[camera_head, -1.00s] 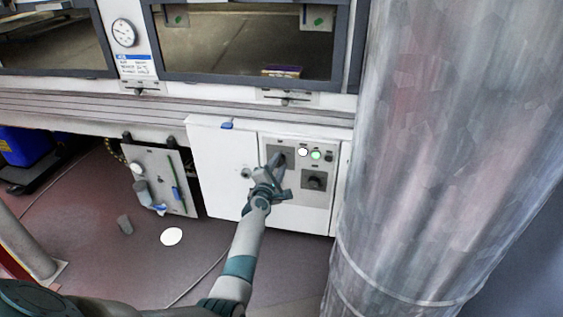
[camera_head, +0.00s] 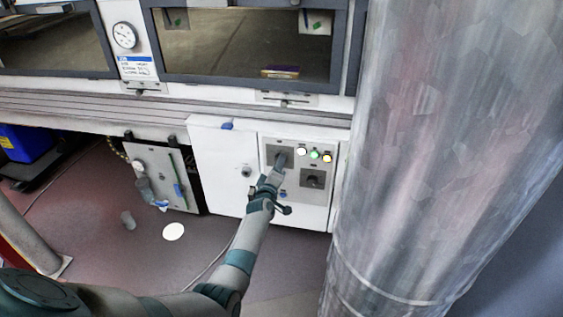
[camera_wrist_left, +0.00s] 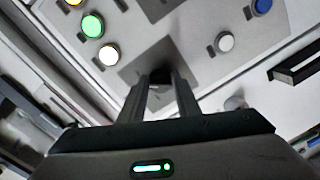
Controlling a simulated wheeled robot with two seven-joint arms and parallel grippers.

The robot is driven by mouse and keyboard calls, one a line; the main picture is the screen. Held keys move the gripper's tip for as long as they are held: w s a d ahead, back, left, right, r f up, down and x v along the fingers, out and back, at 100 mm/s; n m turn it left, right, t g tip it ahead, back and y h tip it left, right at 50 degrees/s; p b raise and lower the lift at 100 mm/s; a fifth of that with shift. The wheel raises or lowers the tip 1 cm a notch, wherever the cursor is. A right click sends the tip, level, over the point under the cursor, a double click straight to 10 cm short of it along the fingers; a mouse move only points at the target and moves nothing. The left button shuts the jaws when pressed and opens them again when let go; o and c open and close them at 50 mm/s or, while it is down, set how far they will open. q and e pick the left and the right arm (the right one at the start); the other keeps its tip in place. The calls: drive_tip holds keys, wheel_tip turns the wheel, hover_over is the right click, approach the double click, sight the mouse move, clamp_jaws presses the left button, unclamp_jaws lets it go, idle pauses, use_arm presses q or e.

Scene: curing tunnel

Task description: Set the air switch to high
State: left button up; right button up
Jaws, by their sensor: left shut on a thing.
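The white control panel (camera_head: 290,197) is on the cabinet under the oven, left of the big metal column. It has an upper-left rotary knob on a dark plate and a lower-right black knob (camera_head: 313,180). My left gripper (camera_head: 279,163) is at the upper-left knob. In the left wrist view its two fingers (camera_wrist_left: 160,82) are shut on a dark knob (camera_wrist_left: 161,76), set on a grey plate (camera_wrist_left: 128,72). The fingers hide much of that knob, so its setting cannot be read. The labels are too small to read, so which knob is the air switch is unclear. My right gripper is not in view.
White (camera_head: 301,151), green (camera_head: 315,155) and yellow (camera_head: 327,157) lamps are lit beside the knob. A blue button (camera_wrist_left: 262,6) and a white button (camera_wrist_left: 226,41) are also on the panel. The metal column (camera_head: 440,150) stands close on the right.

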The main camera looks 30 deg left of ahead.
use_arm(q)
drive_tip(key=shift+a+r+m+y+p, duration=0.35)
drive_tip(key=shift+a+r+m, duration=0.15)
drive_tip(key=shift+m, duration=0.6)
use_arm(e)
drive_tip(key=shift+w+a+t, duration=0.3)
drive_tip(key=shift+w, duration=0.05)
use_arm(q)
drive_tip(key=shift+w, duration=0.1)
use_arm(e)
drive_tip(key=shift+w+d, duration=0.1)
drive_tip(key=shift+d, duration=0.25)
use_arm(q)
drive_tip(key=shift+r, duration=0.1)
drive_tip(key=o, duration=1)
drive_tip(key=shift+s+d+f, duration=0.2)
drive_tip(key=shift+s+f, duration=0.05)
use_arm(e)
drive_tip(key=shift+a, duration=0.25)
use_arm(q)
drive_tip(key=shift+d, duration=0.15)
drive_tip(key=v, duration=0.5)
drive_tip(key=p+v, duration=0.1)
drive_tip(key=v, duration=1.1)
drive_tip(key=shift+s+a+r, duration=0.2)
drive_tip(key=shift+s+a, duration=0.05)
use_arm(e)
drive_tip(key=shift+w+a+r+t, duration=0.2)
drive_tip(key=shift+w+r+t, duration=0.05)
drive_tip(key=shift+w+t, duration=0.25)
